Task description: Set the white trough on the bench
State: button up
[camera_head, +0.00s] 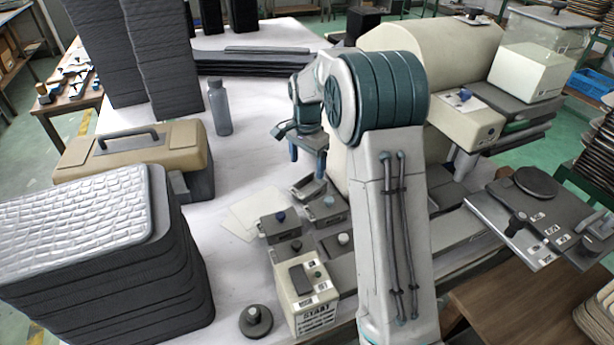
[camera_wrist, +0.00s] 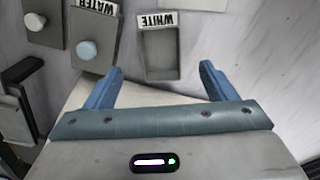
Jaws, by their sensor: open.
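A small grey open-topped trough (camera_wrist: 162,66) with a label reading WHITE shows in the wrist view, just beyond and between my fingertips. Its inside looks empty. My gripper (camera_wrist: 162,64) is open, with one blue finger on each side of the trough's line; no contact shows. In the head view my gripper (camera_head: 308,160) points down above a small grey tray (camera_head: 309,188), which seems to be the same trough; its label cannot be read there. The white bench top (camera_head: 245,150) lies around it.
A box labelled WATER with a pale blue knob (camera_wrist: 88,50) stands left of the trough in the wrist view. A START box (camera_head: 305,300), a grey bottle (camera_head: 220,108), a tan toolbox (camera_head: 130,150) and stacked dark panels (camera_head: 110,270) stand around. The bench between bottle and boxes is mostly clear.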

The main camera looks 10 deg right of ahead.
jog(key=s+r+n+t, duration=0.1)
jog(key=s+r+n, duration=0.2)
jog(key=s+r, duration=0.3)
jog(key=s+r+n, duration=0.2)
jog(key=s+r, duration=0.2)
jog(key=s, duration=0.5)
jog(key=s+n, duration=0.2)
jog(key=s, duration=0.3)
jog(key=s+f+n+t, duration=0.1)
jog(key=s+n, duration=0.1)
jog(key=s, duration=0.3)
jog(key=s+f+n, duration=0.1)
jog(key=s+n, duration=0.1)
jog(key=s, duration=0.4)
jog(key=shift+d+f+t, duration=0.2)
jog(key=shift+d+t, duration=0.1)
jog(key=shift+d, duration=0.05)
